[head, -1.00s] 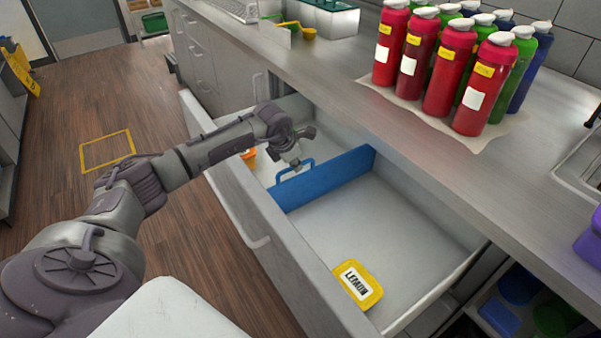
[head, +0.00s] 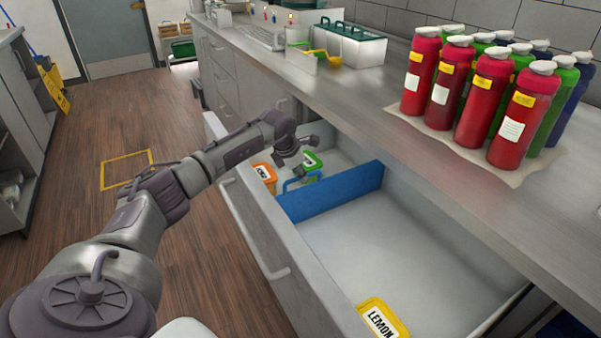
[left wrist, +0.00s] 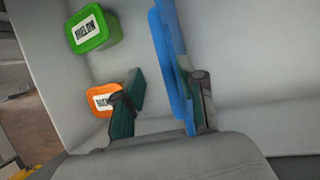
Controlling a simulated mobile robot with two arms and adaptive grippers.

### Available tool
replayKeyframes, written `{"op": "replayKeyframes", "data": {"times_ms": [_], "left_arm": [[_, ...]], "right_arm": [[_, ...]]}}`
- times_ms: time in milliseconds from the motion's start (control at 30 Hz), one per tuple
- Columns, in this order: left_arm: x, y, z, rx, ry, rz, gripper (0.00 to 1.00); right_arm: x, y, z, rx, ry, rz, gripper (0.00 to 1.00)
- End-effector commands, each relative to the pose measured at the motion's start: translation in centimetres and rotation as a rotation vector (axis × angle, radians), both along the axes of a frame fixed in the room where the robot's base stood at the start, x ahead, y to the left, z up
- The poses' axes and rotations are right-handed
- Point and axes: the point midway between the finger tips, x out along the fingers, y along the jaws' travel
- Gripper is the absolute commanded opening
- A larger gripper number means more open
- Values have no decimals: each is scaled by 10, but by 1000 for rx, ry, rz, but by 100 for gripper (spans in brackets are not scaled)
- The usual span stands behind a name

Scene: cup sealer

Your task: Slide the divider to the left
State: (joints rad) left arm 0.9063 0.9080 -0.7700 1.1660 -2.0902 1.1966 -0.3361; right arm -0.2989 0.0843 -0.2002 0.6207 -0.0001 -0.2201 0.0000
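The blue divider (head: 335,192) stands upright across the open drawer (head: 262,225), with a loop handle (head: 303,180) on its left side. My left gripper (head: 298,164) is over the drawer, just above and beside the handle. In the left wrist view my left gripper (left wrist: 160,103) has its fingers apart. Its right finger is close against the divider (left wrist: 173,65); I cannot tell whether they touch. No object is clamped between the fingers. My right gripper is not in view.
Left of the divider are an orange-lidded tub (head: 265,173) and a green-lidded tub (head: 311,160), labelled melon in the wrist view. A yellow lemon tub (head: 381,319) lies in the right compartment, otherwise clear. Several bottles (head: 483,95) stand on the counter (head: 375,85).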

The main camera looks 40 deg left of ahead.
Motion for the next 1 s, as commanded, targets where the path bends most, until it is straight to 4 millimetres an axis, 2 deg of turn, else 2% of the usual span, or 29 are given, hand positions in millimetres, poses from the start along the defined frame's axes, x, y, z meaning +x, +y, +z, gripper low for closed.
{"op": "replayKeyframes", "data": {"times_ms": [267, 367, 700, 833, 1000], "left_arm": [[-2, -2, 4, -2, 0, -3, 39], [-7, -2, 16, -1, -3, -5, 39], [-37, -2, 80, -1, -3, -2, 39], [-45, -2, 97, -2, -2, -1, 39], [-51, -2, 107, -2, -1, 0, 39]], "right_arm": [[-3, 2, 0, 3, 4, -2, 39], [-2, 3, 0, 4, 3, -2, 39], [-1, 3, 0, 4, 2, -2, 39], [-1, 3, 0, 4, 2, -2, 39], [-1, 3, 0, 4, 2, -2, 39]]}}
